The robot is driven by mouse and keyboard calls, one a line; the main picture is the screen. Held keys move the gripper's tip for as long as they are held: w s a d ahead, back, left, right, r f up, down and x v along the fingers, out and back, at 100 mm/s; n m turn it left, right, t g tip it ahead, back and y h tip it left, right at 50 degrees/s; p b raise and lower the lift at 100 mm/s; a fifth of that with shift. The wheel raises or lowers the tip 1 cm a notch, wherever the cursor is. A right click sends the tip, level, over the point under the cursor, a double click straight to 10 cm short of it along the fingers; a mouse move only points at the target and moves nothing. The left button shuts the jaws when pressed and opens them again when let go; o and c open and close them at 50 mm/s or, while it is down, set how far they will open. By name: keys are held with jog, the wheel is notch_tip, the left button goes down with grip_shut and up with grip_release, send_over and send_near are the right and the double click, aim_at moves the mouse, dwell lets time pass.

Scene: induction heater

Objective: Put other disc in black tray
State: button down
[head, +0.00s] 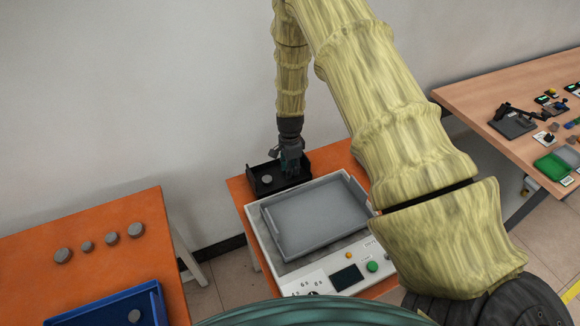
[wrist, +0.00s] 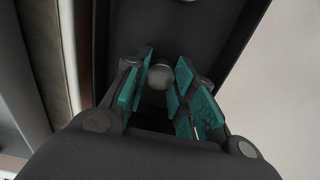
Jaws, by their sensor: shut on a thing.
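The small black tray (head: 256,190) stands at the back left of the orange table, behind the heater. My gripper (head: 291,167) points down over the right part of the black tray. In the wrist view my gripper (wrist: 163,80) has its teal pads on either side of another grey disc (wrist: 160,77) and is shut on it. That disc is hidden in the head view. I cannot tell whether it touches the tray floor.
The induction heater (head: 345,276) with a grey tray (head: 315,217) on top stands just in front. An orange table (head: 90,235) at left holds several discs and a blue tray (head: 105,302) with one disc. A wooden table (head: 470,97) at right carries small parts.

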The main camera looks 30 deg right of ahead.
jog(key=shift+f, duration=0.15)
jog(key=shift+s, duration=0.1)
jog(key=shift+f, duration=0.1)
jog(key=c, duration=1.2)
grip_release()
jog(key=shift+r, duration=0.25)
jog(key=shift+r+b, duration=2)
jog(key=shift+r, duration=3.95)
